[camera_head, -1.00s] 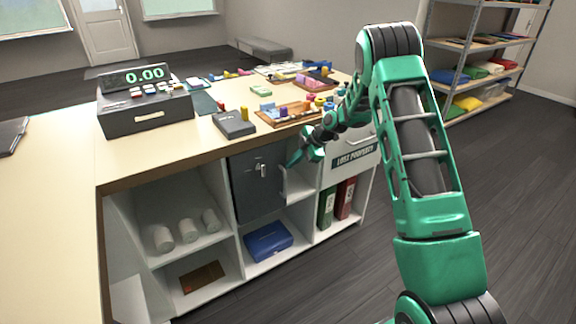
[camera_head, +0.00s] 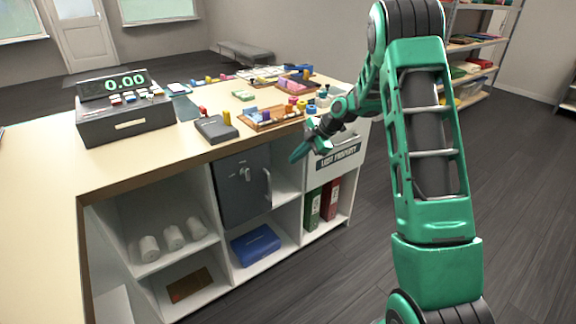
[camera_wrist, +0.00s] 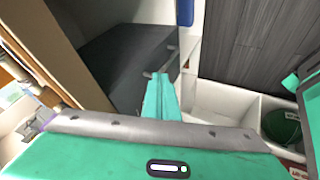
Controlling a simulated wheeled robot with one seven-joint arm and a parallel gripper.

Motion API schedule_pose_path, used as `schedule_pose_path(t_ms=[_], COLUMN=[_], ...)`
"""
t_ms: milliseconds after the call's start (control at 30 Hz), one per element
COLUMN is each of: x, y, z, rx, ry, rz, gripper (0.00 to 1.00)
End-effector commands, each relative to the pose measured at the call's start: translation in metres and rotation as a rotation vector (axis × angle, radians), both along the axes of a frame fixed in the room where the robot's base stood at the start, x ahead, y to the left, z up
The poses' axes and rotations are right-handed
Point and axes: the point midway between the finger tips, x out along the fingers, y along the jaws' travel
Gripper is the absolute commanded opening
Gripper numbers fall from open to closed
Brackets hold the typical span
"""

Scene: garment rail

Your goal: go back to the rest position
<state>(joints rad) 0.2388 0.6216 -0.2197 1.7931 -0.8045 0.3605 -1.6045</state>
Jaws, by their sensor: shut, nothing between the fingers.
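My gripper (camera_head: 300,151) is shut and empty. In the head view it hangs in front of the counter edge, above and to the right of the grey safe-like door (camera_head: 242,188) in the cubby unit. In the wrist view the green fingers (camera_wrist: 161,97) are together, with the dark door (camera_wrist: 115,62) and its bar handle beyond them. I cannot tell from the views how far the fingers are from the door handle, but no contact shows.
The counter (camera_head: 50,180) carries a till (camera_head: 125,112), a card terminal (camera_head: 216,129) and a wooden tray (camera_head: 262,124) of small items. Below are a blue box (camera_head: 255,245), white rolls and binders (camera_head: 322,203). A lost-property drawer (camera_head: 338,156) is beside my arm. Floor at right is clear.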

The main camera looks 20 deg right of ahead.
Motion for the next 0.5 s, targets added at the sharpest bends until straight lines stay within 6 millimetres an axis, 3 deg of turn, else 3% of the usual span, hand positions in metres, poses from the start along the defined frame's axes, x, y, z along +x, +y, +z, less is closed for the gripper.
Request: schedule_pose_path(t_ms=[367,500], x=[-0.009,-0.031], y=[-0.008,-0.017], z=[0.014,0.033], rx=[-0.001,-0.007], ry=[0.014,0.081], rz=[-0.020,-0.129], gripper=[0.00,0.00])
